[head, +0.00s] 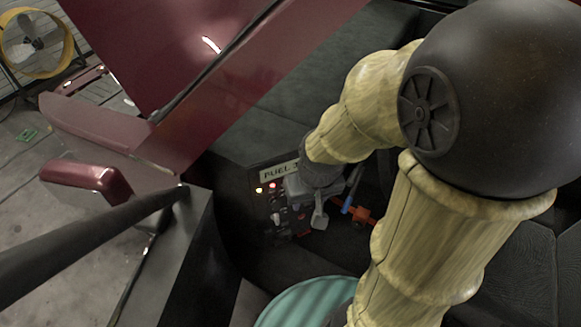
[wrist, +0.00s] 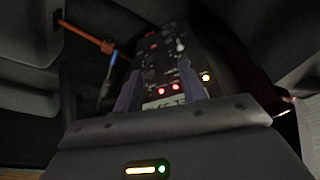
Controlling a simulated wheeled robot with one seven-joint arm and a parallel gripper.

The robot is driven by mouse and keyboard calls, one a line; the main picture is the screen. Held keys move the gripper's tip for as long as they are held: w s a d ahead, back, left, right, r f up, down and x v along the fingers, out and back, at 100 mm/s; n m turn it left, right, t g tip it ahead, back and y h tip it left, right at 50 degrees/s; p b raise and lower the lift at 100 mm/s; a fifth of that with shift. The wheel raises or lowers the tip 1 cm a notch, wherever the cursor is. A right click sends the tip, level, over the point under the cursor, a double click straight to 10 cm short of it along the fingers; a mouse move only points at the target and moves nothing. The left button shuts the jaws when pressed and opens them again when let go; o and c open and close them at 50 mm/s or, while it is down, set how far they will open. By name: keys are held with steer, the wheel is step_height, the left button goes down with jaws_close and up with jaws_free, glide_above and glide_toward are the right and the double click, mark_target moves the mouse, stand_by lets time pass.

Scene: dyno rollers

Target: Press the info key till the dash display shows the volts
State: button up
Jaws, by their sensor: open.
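The dash panel (head: 262,207) is a dark box with small lit lamps and several keys and knobs. Its display (head: 276,173) reads "FUEL" and a further character, partly covered by my wrist. In the wrist view the panel (wrist: 160,48) appears upside down, and its display (wrist: 163,103) is partly hidden behind my gripper's base. I cannot tell which key is the info key. My gripper (wrist: 160,66) is open and empty, its two fingers apart in front of the panel. In the head view my gripper (head: 318,216) is close to the panel's right side; contact cannot be told.
An orange lever (head: 358,213) and a blue handle (head: 347,205) are right of the panel. A maroon car door (head: 200,95) and mirror (head: 88,180) are at left. A teal round surface (head: 300,303) lies below. A yellow fan (head: 35,45) stands far left.

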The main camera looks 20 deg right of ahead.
steer(key=shift+c, duration=0.2)
jaws_close()
stand_by(1.6)
